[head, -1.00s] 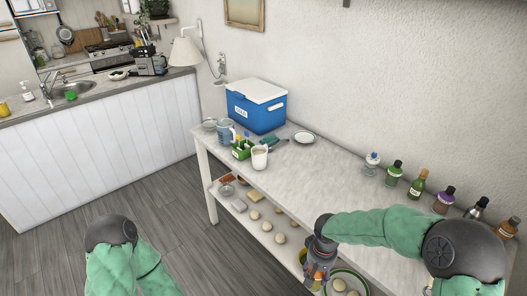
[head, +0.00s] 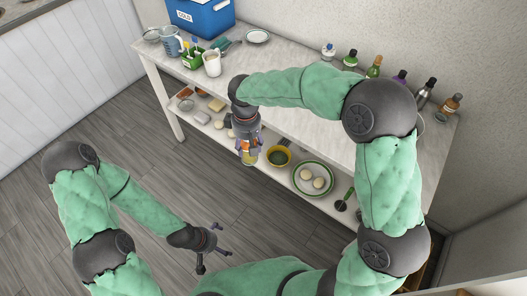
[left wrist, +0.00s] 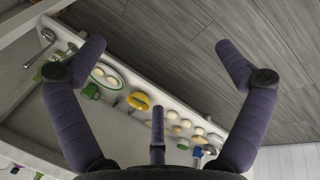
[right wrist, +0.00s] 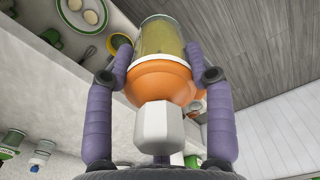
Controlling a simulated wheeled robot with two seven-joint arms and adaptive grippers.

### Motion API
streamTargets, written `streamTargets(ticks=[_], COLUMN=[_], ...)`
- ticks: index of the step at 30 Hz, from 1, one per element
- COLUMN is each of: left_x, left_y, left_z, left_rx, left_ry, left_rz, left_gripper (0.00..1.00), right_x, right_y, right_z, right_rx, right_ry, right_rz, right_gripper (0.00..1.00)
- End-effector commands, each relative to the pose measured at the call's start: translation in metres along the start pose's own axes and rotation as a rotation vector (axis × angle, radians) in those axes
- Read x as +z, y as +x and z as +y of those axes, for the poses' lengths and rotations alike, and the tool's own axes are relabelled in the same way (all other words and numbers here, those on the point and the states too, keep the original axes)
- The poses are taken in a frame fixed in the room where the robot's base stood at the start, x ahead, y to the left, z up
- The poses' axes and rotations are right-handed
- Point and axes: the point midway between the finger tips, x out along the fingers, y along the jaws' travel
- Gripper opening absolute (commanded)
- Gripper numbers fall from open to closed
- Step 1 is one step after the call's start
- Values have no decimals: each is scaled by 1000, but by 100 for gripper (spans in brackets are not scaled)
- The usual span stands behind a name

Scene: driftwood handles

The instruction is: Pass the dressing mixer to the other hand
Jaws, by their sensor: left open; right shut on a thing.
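The dressing mixer (right wrist: 165,62) has a clear body with yellow-green contents, an orange collar and a pale cap. My right gripper (right wrist: 160,72) is shut around its orange part in the right wrist view. In the head view the mixer (head: 250,157) hangs below the right gripper (head: 247,143), in front of the table's edge, partly covered by the fingers. My left gripper (head: 212,246) is open and empty, lower and to the left of the mixer, apart from it. Its spread fingers (left wrist: 160,60) show with nothing between them in the left wrist view.
The floor (head: 140,150) at left is clear.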

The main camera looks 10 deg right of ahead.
Motion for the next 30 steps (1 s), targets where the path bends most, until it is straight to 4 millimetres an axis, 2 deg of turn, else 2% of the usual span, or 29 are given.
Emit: streamTargets(ticks=[3, 8, 14, 21, 26, 30], left_x=[0, -1, -23, -70, -93, -107], left_y=[0, 0, 3, 6, 3, -2], left_z=[0, 1, 16, 65, 106, 146], left_rx=[0, -2, -32, -106, -154, -192], left_ry=[0, 3, 56, 187, 272, 340], left_rz=[0, 3, 56, 191, 282, 360], left_gripper=[100, 100, 100, 100, 100, 100], right_x=[-11, -17, -18, -17, -17, -17], right_y=[-10, -17, -18, -18, -18, -18], right_z=[-8, -13, -14, -14, -14, -14], right_rx=[0, 0, 0, 0, 0, 0], right_ry=[-60, -103, -111, -109, -109, -108], right_rz=[1, -1, -1, -1, -1, -1], right_gripper=[25, 25, 25, 25, 25, 25])
